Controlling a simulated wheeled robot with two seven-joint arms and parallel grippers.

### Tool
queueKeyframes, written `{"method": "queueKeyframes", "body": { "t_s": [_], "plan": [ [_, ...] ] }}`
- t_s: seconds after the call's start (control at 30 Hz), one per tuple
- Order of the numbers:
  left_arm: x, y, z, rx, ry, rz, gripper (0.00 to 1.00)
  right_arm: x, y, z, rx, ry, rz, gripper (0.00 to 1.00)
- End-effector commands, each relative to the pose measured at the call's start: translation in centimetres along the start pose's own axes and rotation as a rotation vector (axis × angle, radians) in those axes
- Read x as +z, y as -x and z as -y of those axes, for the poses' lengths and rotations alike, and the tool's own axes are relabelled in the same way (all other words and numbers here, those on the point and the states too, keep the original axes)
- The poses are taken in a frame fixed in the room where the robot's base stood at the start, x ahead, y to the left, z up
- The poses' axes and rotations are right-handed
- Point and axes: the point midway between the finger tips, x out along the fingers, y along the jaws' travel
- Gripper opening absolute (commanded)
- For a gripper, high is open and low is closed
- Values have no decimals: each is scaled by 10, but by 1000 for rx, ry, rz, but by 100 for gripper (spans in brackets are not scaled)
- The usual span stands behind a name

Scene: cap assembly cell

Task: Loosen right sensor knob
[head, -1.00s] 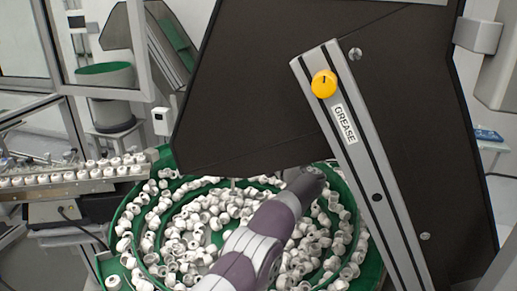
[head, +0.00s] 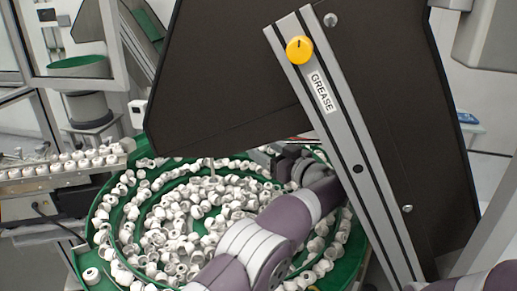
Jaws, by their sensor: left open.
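A round yellow knob (head: 299,50) with a dark mark sits on the upper part of a slanted grey rail (head: 345,135), above a label reading GREASE. I cannot see a knob marked as the right sensor knob. My left gripper (head: 275,157) is a dark shape over the far right part of the bowl of caps, left of the rail and well below the yellow knob. It is open; its fingers are partly hidden and hard to make out. My right gripper is not in view; only a piece of my right arm shows at the bottom right.
A large dark panel (head: 230,85) stands behind the rail. A green bowl (head: 88,240) full of white caps lies below. A track with a row of caps (head: 70,164) is at the left. A grey frame post (head: 110,40) rises at the upper left.

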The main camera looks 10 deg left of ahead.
Motion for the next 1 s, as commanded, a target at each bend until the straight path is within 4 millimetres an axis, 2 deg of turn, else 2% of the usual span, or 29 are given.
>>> {"method": "queueKeyframes", "body": {
  "t_s": [0.23, 0.3, 0.37, 0.4, 0.47, 0.5, 0.53, 0.6, 0.67, 0.73, 0.8, 0.83, 0.9, 1.0],
  "plan": [
    [1, 0, 0, -1, 0, 0, 64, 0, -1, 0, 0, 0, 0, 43],
    [5, -12, 9, -25, 15, -3, 64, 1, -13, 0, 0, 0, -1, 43],
    [-8, -35, 34, -76, 70, -15, 64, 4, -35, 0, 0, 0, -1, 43],
    [-20, -55, 62, -116, 97, -46, 64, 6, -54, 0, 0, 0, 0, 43],
    [-46, -83, 101, -103, 115, -135, 64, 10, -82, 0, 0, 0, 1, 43],
    [-65, -96, 122, -44, 128, -208, 64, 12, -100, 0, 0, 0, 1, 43],
    [-76, -102, 134, 20, 130, -259, 64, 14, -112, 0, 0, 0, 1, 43],
    [-88, -103, 146, 220, 109, -326, 64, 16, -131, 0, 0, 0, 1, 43],
    [-79, -91, 141, 408, 63, -308, 64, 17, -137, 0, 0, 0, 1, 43],
    [-54, -72, 121, 598, 3, -215, 64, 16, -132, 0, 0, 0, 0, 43],
    [-19, -58, 101, 723, -42, -96, 64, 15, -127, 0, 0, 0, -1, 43],
    [-9, -54, 96, 754, -46, -59, 64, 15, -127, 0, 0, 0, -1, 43],
    [-2, -51, 89, 788, -22, -6, 64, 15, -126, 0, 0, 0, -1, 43],
    [-2, -60, 80, 789, -1, 6, 64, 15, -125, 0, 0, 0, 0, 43]
  ]
}}
